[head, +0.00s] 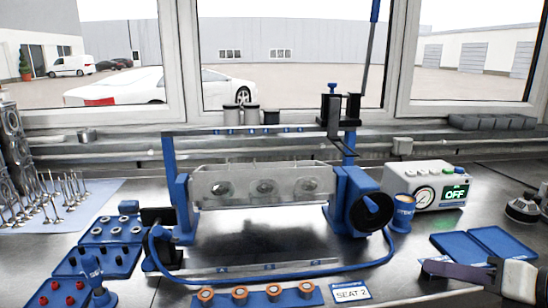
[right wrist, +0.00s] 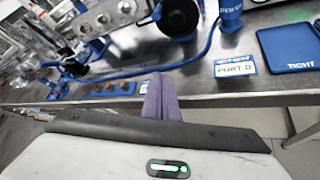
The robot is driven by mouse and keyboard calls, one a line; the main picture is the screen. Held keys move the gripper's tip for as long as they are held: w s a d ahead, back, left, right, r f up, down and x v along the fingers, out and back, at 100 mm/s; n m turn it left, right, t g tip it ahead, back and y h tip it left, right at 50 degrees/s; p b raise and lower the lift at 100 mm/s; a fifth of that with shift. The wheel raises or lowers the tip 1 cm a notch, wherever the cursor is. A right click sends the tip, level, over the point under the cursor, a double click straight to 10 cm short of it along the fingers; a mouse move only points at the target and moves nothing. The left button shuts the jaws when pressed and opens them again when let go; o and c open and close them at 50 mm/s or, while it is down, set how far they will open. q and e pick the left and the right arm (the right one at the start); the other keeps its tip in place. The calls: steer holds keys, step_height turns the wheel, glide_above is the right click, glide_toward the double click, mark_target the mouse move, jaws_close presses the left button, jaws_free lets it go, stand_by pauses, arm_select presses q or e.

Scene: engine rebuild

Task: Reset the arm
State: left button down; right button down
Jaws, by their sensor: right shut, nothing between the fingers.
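My right gripper (head: 428,267) comes in from the right edge of the head view, low over the front right of the bench. Its purple fingers point left and are closed together with nothing between them. In the right wrist view the shut fingers (right wrist: 160,98) point at the bench's front edge, apart from the parts there. My left gripper is not in view.
A fixture holds a grey cylinder head (head: 265,184) mid-bench. A blue strip with several copper-coloured rings (head: 240,294) and a "SEAT 2" card (head: 351,292) lie in front. Blue trays (head: 503,243) lie behind my right gripper. A gauge box (head: 425,184) reads "OFF".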

steer(key=s+a+f+m+h, duration=0.1)
steer(key=s+a+f+m, duration=0.15)
steer(key=f+m, duration=0.8)
steer(key=s+a+f+m+h, duration=0.1)
steer(key=s+f+m, duration=0.2)
steer(key=f+m, duration=0.75)
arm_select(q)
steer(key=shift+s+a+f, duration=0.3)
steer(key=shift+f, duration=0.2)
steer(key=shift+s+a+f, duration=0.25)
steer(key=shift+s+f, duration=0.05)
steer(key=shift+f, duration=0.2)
arm_select(e)
steer(key=s+a+f+m+g+h, duration=0.1)
steer(key=s+a+f+m, duration=0.4)
steer(key=s+f, duration=0.2)
steer(key=s+a+f+m+g, duration=0.2)
steer(key=s+a+f+m, duration=0.3)
steer(key=f, duration=0.6)
steer(key=shift+s+a+f+m+h, duration=0.15)
steer(key=shift+s+a+m+h, duration=0.2)
steer(key=shift+s+m, duration=0.7)
steer(key=shift+s+d+n, duration=0.1)
steer(key=shift+s+n, duration=0.1)
steer(key=shift+n, duration=0.05)
